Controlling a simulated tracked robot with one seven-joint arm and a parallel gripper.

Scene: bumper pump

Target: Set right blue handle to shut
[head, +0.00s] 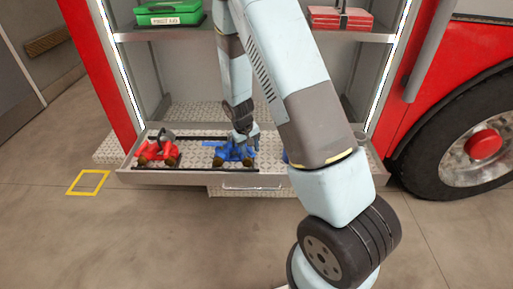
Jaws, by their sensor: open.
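A blue fitting (232,153) with dark brass-coloured ends sits in the pulled-out drawer, near its middle. A flat blue bar, which looks like its handle, sticks out to the left of it. Another bit of blue (285,157) shows further right, mostly hidden behind my arm, so its shape and handle position cannot be seen. My gripper (246,138) points down just above the right side of the middle blue fitting. It is open; whether a finger touches the fitting cannot be told at this size.
A red fitting (158,150) with a grey top sits at the drawer's left end. The metal drawer (200,180) sticks out from the red truck's locker. A green case (168,14) and red boxes (341,19) lie on the shelf above. A truck wheel (470,145) stands right.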

